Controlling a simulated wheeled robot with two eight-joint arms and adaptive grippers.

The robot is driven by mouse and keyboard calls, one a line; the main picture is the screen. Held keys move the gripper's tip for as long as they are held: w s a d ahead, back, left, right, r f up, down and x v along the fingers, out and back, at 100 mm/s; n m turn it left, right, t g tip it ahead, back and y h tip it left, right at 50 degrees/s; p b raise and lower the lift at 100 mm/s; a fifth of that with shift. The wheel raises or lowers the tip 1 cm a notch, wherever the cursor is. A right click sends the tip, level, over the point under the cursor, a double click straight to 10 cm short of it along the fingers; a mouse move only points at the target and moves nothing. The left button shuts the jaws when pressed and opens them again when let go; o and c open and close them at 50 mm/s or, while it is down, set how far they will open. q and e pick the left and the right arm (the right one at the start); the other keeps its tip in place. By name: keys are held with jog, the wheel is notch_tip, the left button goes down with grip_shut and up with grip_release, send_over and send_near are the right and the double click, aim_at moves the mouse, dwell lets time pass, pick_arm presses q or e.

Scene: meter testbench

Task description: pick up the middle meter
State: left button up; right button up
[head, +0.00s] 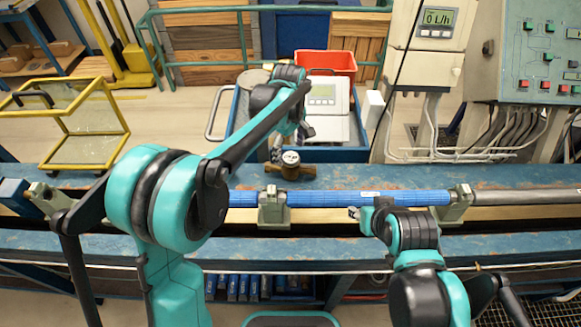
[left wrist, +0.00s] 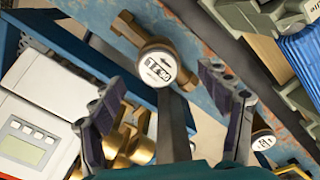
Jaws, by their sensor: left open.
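A brass meter with a round white face (head: 290,158) stands on the blue bench, just below my left gripper (head: 288,145) in the head view. In the left wrist view, this appears to be the meter at the top centre (left wrist: 157,68). A second white-faced meter (left wrist: 262,138) is partly hidden behind the right finger. I cannot tell for certain which one is the middle meter. My left gripper (left wrist: 172,100) is open, with nothing between its fingers. My right gripper (head: 358,213) is near the blue pipe; its jaws are too small to read.
A blue pipe (head: 350,198) runs along the bench between clamps. Behind the bench is a blue cart with a white device (head: 325,105) and a red bin (head: 328,62). Brass parts (left wrist: 135,138) show behind the left finger. A flow display (head: 437,20) stands at the back right.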

aim_at(291, 157)
pick_arm(q)
jog(key=f, duration=0.3)
jog(key=shift+w+d+b, duration=0.1)
jog(key=shift+d+b, duration=0.15)
jog(key=shift+b, duration=0.15)
notch_tip(291, 157, down, 5)
jog(key=shift+a+f+b, duration=0.1)
jog(key=shift+f+b, duration=0.1)
jog(key=shift+b, duration=0.9)
jog(key=shift+r, duration=0.1)
jog(key=shift+c, duration=0.3)
grip_shut()
